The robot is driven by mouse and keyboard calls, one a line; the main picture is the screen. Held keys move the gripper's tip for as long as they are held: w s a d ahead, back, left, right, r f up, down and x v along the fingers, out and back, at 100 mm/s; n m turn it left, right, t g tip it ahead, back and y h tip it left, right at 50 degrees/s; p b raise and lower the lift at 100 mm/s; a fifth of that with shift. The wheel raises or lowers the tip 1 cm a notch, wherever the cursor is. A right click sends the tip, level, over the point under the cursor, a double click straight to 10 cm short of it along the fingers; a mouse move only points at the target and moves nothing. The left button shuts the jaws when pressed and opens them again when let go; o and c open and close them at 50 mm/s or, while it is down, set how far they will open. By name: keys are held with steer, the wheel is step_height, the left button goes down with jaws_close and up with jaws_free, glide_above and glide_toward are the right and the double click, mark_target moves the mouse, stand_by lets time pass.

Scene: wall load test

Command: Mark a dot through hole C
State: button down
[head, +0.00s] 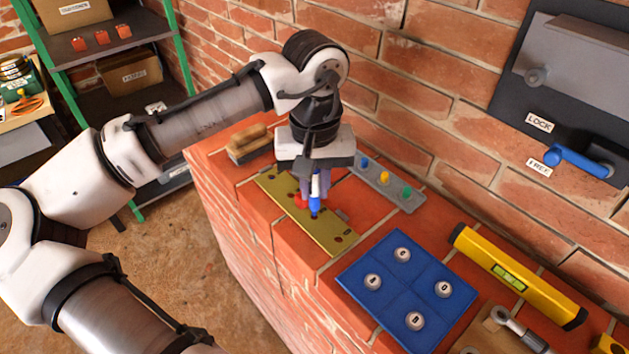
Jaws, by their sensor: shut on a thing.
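A brass-coloured plate (318,238) with dark holes lies on top of the brick wall, running from upper left to lower right. My gripper (317,188) is above the middle of the plate, pointing down, shut on a white and blue marker (314,207). The marker is roughly upright, its blue end down at the plate. I cannot tell whether its tip touches the plate or is in a hole. A red thing (300,201) shows beside the marker, partly behind the gripper. The hole letters are too small to read, and the gripper hides part of the plate.
A grey strip with coloured pegs (406,205) lies just right of the plate, a wooden-handled brush (249,146) behind it. A blue board with several round knobs (383,304) and a yellow spirit level (517,279) lie in front. A lock panel with a blue lever (580,162) is on the wall.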

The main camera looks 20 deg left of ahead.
steer(key=shift+f, duration=0.6)
stand_by(2.0)
steer(key=shift+r, duration=0.15)
step_height(320, 180, up, 6)
steer(key=p, duration=0.5)
steer(key=shift+p, duration=0.35)
steer(key=shift+d, duration=0.1)
